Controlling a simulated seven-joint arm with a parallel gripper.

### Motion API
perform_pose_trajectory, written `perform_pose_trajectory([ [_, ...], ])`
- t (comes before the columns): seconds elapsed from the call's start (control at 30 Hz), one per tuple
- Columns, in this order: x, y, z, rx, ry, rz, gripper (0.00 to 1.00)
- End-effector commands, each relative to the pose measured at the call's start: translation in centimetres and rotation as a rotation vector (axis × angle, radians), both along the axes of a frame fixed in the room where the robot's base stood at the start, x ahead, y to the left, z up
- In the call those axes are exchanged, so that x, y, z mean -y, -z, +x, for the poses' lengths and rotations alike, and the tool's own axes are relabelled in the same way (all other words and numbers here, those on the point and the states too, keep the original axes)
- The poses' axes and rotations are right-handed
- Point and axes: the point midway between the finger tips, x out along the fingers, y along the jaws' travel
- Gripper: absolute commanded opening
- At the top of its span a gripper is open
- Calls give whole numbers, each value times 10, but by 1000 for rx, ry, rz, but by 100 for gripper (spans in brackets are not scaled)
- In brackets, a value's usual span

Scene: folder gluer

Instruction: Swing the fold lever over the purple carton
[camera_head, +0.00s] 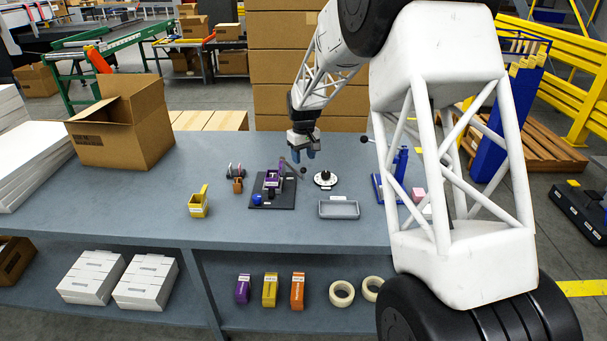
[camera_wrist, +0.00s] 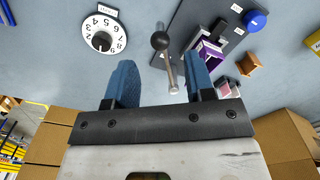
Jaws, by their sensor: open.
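The fold lever is a metal rod with a dark ball knob (camera_wrist: 160,41); in the head view the knob (camera_head: 303,170) is right of the carton. My gripper (camera_head: 303,157) is open and empty, pointing down near the knob. In the wrist view the rod appears between my two blue fingers (camera_wrist: 162,85), nearer the right one. I cannot tell whether it touches.
A dial (camera_head: 325,179) and a grey tray (camera_head: 339,209) are right of the fixture. A blue device (camera_head: 399,170) stands at the right, partly behind my arm.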

Motion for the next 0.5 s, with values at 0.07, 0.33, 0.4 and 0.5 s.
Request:
perform_pose_trajectory([
  [0.07, 0, 3, 0, -1, 0, -1, 49],
  [0.33, 0, 19, 0, 0, 0, 0, 49],
  [0.4, 0, 24, 0, -1, 0, -1, 49],
  [0.5, 0, 32, 0, -1, 0, -1, 49],
])
